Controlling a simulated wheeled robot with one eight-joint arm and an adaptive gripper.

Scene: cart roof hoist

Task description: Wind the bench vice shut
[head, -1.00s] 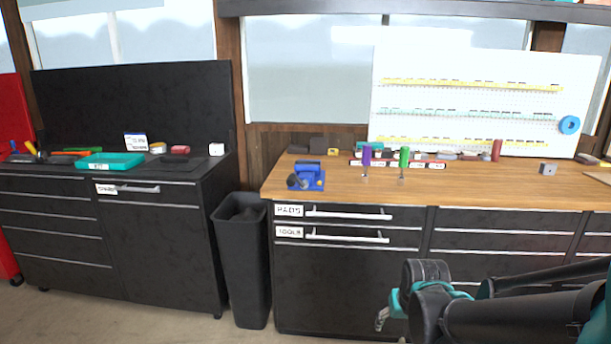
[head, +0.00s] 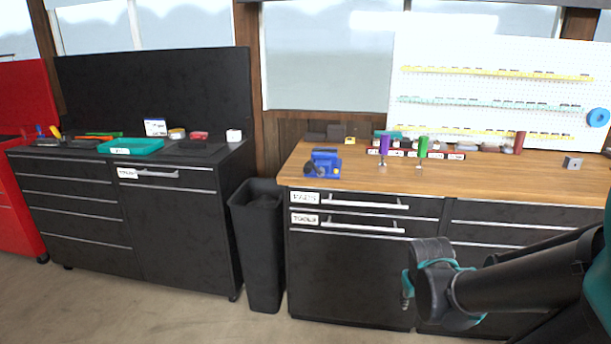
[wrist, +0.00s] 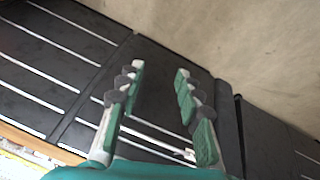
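The blue bench vice (head: 322,164) stands on the left end of the wooden workbench top (head: 480,176) in the head view. Its handle is too small to make out clearly. My gripper (head: 407,290) hangs low in front of the bench drawers, below and to the right of the vice, and mostly hidden behind my wrist. In the wrist view my gripper (wrist: 157,100) has its two green-padded fingers spread apart with nothing between them. The vice does not show in the wrist view.
A black bin (head: 260,240) stands in the gap between the bench and the black cabinet (head: 180,235). Purple (head: 384,146) and green (head: 423,148) handled tools stand upright right of the vice. Drawer handles (head: 350,202) jut from the bench front. The floor ahead is clear.

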